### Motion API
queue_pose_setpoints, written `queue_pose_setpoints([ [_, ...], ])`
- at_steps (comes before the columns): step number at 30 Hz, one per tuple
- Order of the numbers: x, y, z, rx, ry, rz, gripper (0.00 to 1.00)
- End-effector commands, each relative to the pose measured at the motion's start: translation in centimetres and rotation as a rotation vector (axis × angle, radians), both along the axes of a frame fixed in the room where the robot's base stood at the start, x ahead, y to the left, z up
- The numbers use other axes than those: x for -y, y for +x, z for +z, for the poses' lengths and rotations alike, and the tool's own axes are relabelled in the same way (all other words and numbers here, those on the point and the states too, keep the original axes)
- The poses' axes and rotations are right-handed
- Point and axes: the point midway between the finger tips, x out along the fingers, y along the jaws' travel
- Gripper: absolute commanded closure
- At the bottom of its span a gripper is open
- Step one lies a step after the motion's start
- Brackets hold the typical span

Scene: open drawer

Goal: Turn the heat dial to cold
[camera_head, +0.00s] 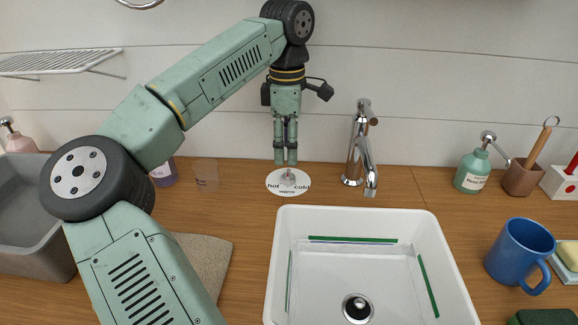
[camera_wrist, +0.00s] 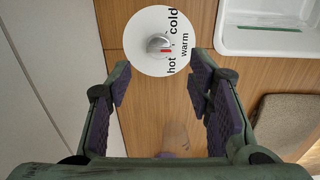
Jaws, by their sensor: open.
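The heat dial (camera_head: 288,177) is a small silver knob on a round white plate (camera_head: 275,189) on the wooden counter, left of the faucet. In the wrist view the knob (camera_wrist: 158,44) has a red mark on its right side, facing roughly the "warm" label. The plate (camera_wrist: 150,68) reads "cold" at upper right, "warm" at right and "hot" at lower right. My gripper (camera_head: 286,160) points down just above the dial. In the wrist view my gripper (camera_wrist: 159,82) is open and empty, with the knob beyond its fingertips.
A chrome faucet (camera_head: 360,150) stands close to the right of the dial. A white sink (camera_head: 277,260) lies in front. A clear cup (camera_head: 206,174) and a purple bottle (camera_head: 164,173) stand left. A blue mug (camera_head: 520,252) and soap dispenser (camera_head: 472,171) are right. The wall is behind.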

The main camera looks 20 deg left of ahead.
Motion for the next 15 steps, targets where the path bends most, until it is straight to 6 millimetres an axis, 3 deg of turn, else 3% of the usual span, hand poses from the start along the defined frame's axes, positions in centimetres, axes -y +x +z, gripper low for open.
queue_pose_setpoints([
  [6, 0.1, -0.1, -4.1, -0.002, -0.004, -0.002, 0.53],
  [15, 0.1, 0.0, -6.7, 0.0, -0.001, 0.0, 0.53],
])
